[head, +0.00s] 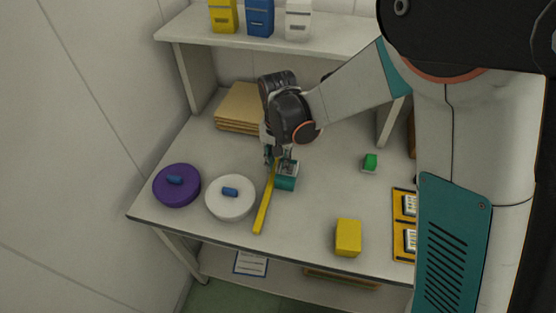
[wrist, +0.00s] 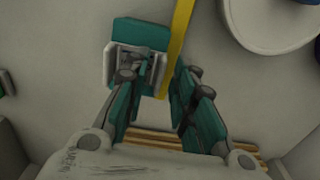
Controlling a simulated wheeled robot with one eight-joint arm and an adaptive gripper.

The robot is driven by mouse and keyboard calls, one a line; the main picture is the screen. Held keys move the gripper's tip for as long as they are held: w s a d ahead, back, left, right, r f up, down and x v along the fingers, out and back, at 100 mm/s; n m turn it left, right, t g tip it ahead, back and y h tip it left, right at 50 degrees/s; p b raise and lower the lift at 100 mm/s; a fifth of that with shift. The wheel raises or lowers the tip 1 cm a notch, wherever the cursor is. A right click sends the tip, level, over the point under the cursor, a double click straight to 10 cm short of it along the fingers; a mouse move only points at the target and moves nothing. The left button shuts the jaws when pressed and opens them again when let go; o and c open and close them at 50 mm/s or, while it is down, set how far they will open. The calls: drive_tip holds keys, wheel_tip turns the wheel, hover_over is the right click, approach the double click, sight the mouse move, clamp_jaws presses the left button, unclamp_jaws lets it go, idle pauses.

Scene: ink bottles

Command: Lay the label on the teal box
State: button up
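The teal box (head: 286,183) stands on the table near the middle. In the wrist view the teal box (wrist: 140,33) is at the upper left, with pale grey parts on its near side, partly covered by a finger. My gripper (head: 272,157) is just behind and above the box. In the wrist view my gripper (wrist: 153,82) has its fingers apart, with nothing seen held between them; the left finger overlaps the box. Cards with printed marks (head: 409,205) lie on a yellow tray at the right; I cannot tell whether one is the label.
A yellow strip (head: 265,205) lies beside the box. A yellow block (head: 348,238) and a green cube (head: 370,161) are at the right. Brown sheets (head: 238,108) lie behind, below a shelf (head: 340,40).

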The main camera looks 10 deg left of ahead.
sight(278, 163)
wheel_tip(278, 163, up, 12)
drive_tip(key=p, duration=0.3)
drive_tip(key=shift+r+p, duration=0.2)
drive_tip(key=shift+p, duration=0.1)
